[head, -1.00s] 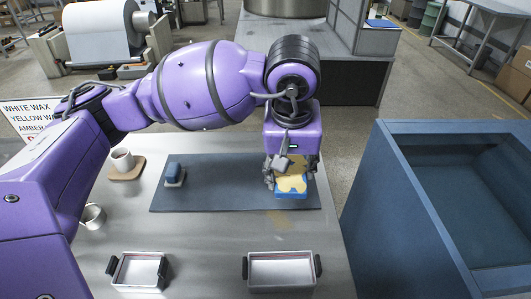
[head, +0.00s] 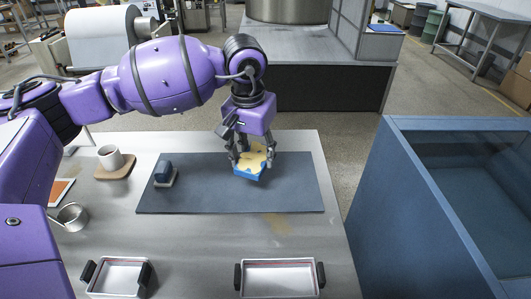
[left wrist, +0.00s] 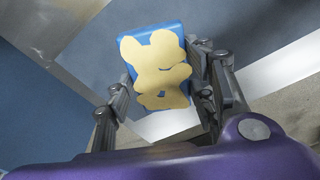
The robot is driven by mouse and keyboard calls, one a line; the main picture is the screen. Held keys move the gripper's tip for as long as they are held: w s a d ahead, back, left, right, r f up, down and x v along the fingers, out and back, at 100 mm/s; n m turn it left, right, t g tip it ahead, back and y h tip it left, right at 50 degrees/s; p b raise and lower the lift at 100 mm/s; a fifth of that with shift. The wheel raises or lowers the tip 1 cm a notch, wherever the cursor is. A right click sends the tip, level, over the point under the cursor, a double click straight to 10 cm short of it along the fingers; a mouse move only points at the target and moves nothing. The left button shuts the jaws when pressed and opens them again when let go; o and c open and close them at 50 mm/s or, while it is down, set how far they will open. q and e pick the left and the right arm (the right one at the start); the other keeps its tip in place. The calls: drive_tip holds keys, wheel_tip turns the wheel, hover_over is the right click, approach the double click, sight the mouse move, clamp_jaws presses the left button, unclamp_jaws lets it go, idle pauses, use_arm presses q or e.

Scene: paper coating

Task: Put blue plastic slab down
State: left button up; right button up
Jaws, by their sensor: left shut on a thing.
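The blue plastic slab (head: 247,176) has an irregular yellow patch on its top face. My left gripper (head: 252,164) is shut on the slab, with a finger on each side of it. It holds the slab over the right half of the dark mat (head: 215,198), slightly tilted. The head view does not show clearly how big the gap to the mat is. In the left wrist view the slab (left wrist: 144,33) sits between the fingers (left wrist: 162,92), its yellow side facing the camera. My right gripper is not in view.
A mug (head: 111,158) on a wooden coaster and a metal cup (head: 72,216) are further left. Two metal trays (head: 118,278) (head: 279,278) lie at the front. The mat's middle is clear.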

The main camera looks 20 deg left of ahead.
sight(246, 154)
use_arm(q)
drive_tip(key=a+f, duration=0.2)
drive_tip(key=f, duration=0.1)
drive_tip(key=shift+w+a, duration=0.15)
drive_tip(key=shift+a, duration=0.1)
drive_tip(key=shift+a+f, duration=0.2)
drive_tip(key=shift+f, duration=1.75)
drive_tip(key=o, duration=0.8)
drive_tip(key=shift+f, duration=0.15)
drive_tip(key=o, duration=0.4)
drive_tip(key=r, duration=0.4)
drive_tip(key=s+r, duration=0.1)
drive_tip(key=r, duration=0.7)
drive_tip(key=shift+s+r, duration=0.2)
drive_tip(key=shift+r, duration=0.05)
